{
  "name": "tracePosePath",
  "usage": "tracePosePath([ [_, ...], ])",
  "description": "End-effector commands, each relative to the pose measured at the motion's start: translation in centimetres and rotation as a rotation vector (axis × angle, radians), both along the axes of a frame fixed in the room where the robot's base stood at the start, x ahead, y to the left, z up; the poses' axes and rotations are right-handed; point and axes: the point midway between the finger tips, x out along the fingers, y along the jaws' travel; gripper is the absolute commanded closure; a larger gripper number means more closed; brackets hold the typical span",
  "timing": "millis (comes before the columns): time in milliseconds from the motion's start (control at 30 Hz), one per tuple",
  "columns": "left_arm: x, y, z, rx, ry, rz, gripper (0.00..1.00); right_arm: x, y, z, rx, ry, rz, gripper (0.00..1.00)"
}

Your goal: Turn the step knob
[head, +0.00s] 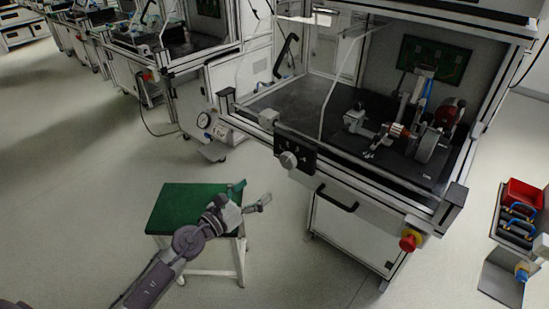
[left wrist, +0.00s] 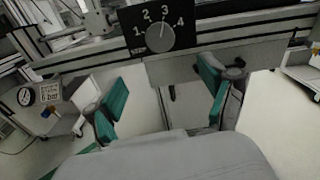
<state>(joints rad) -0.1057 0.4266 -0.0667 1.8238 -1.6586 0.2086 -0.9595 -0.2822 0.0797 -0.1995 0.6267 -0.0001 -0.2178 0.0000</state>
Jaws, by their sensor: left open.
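The step knob (head: 288,160) is a round grey knob on a black panel on the front rail of the test bench. In the left wrist view the knob (left wrist: 160,37) shows below the digits 1 to 4, with its pointer line near 3. My left gripper (head: 254,195) is in front of the bench, lower than the knob and apart from it. In the left wrist view its two green-padded fingers (left wrist: 164,96) are spread wide with nothing between them, and the knob lies beyond them, higher in the picture. My right gripper does not show.
A green-topped stool (head: 185,208) stands under my left arm. The bench has a black handle (head: 337,199) below the knob and a red emergency button (head: 409,241) at its right corner. A pressure gauge (head: 204,121) stands to the left. Open floor lies in front.

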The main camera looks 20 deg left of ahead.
Motion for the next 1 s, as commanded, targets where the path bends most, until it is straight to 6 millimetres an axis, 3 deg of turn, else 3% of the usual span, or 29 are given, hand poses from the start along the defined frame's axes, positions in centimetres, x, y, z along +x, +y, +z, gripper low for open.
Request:
tracePosePath([
  [167, 1.5, -0.6, 0.5, 0.021, -0.014, -0.003, 0.18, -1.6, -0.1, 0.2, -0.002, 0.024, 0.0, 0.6],
  [367, 5.3, -2.0, 0.6, 0.017, -0.014, -0.003, 0.18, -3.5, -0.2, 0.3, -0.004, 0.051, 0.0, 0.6],
  [700, 11.3, -4.2, 0.2, 0.015, -0.011, -0.003, 0.18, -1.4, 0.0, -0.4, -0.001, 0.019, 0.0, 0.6],
  [1000, 12.9, -4.8, 0.2, 0.017, -0.01, -0.003, 0.18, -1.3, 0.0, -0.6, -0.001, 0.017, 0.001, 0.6],
])
